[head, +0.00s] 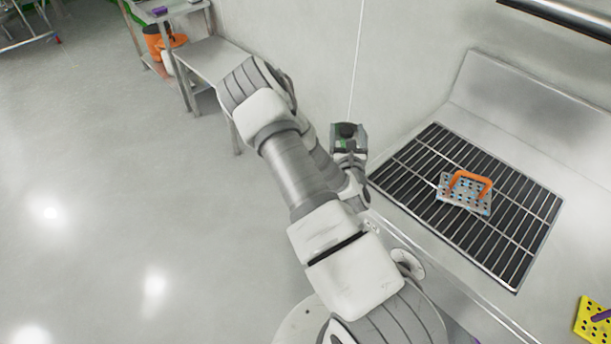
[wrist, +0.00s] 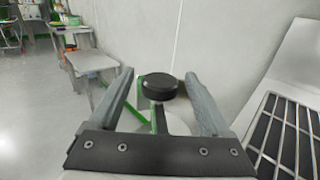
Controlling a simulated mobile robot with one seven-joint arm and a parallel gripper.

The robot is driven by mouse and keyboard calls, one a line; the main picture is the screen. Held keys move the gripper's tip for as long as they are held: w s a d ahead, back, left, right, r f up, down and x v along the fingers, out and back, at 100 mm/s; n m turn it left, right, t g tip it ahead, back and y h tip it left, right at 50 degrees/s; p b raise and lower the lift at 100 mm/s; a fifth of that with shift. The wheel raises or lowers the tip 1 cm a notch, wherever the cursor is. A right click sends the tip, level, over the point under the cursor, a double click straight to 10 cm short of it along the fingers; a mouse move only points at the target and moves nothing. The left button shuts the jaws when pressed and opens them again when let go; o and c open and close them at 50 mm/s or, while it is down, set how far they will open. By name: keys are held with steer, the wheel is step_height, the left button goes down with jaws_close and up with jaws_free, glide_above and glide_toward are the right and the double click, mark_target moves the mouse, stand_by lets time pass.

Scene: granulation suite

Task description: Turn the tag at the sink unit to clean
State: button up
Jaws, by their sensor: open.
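My gripper (head: 348,132) is open, beyond the near left edge of the sink unit (head: 520,110). Its two grey fingers also show in the wrist view (wrist: 163,95). Between and beyond them is a round black knob-like part (wrist: 160,87) with green bars and a pale rounded body below; I cannot tell what it belongs to or whether the fingers touch it. In the head view, a small round pale plate (head: 408,264) shows at the sink's front, partly behind my arm. I cannot tell whether it is the tag, and no clean marking is readable.
A blue-grey perforated block with an orange handle (head: 470,183) lies on the sink's dark grating (head: 520,215). A yellow perforated block (head: 593,320) is at the lower right. A steel table (head: 210,58) and an orange container (head: 160,42) stand upper left. The left floor is clear.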

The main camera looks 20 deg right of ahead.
steer(key=shift+f+m+g+h+b, duration=0.25)
steer(key=shift+m+g+h+b, duration=1.1)
steer(key=shift+b, duration=2.5)
steer(key=shift+m+h+b, duration=0.35)
steer(key=shift+h+b, duration=0.4)
steer(key=shift+b, duration=0.25)
steer(key=shift+w+r+m+g+h+b, duration=0.1)
steer(key=shift+r+m+g+h+b, duration=0.1)
steer(key=shift+m+g+h+b, duration=0.6)
steer(key=shift+r+m+g+h+p, duration=0.1)
steer(key=shift+m+g+h+p, duration=0.45)
steer(key=shift+m+g+h, duration=1.1)
steer(key=r+v, duration=0.1)
steer(key=v, duration=1.6)
steer(key=shift+a+n+g+y, duration=0.3)
steer(key=shift+n+y, duration=0.05)
steer(key=shift+w, duration=0.1)
